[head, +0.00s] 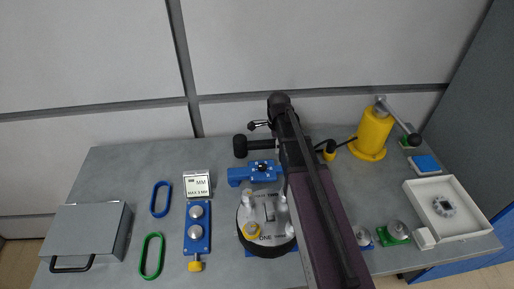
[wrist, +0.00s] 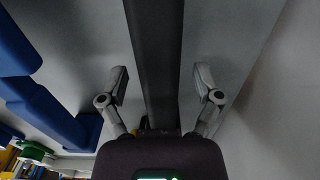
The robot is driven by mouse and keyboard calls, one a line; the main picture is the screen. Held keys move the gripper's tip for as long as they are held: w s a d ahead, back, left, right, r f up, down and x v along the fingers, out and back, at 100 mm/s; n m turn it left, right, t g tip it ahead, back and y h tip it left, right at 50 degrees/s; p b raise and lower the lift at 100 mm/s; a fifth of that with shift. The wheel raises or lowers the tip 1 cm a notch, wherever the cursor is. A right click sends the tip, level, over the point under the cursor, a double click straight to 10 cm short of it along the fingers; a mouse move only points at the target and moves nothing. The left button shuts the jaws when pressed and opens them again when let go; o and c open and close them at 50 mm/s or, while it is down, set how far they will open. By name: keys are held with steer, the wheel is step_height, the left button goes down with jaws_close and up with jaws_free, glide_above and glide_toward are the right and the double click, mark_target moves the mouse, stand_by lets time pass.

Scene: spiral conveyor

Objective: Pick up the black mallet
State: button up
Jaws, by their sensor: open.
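The black mallet lies at the back of the table, its dark head (head: 240,146) left of my arm in the head view. Its handle runs right from the head and passes behind my arm. My gripper (head: 262,126) is above the handle, partly hidden by my own arm. In the wrist view my gripper (wrist: 161,84) has its two fingers spread wide. A long dark bar, seemingly the mallet handle (wrist: 151,50), runs between them with a gap on each side. I cannot tell the height between fingers and handle.
A blue clamp (head: 254,173) and a round dark-based fixture (head: 265,246) stand in front of the mallet. A yellow press (head: 374,133) with a lever stands at the back right. A white tray (head: 412,192) is at right, a grey box (head: 88,230) at left. A wall rises behind.

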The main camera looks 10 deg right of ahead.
stand_by(0.5)
jaws_close()
steer(key=shift+r, duration=0.2)
step_height(320, 180, up, 10)
steer(key=p, duration=1)
steer(key=shift+f, duration=0.2)
stand_by(0.5)
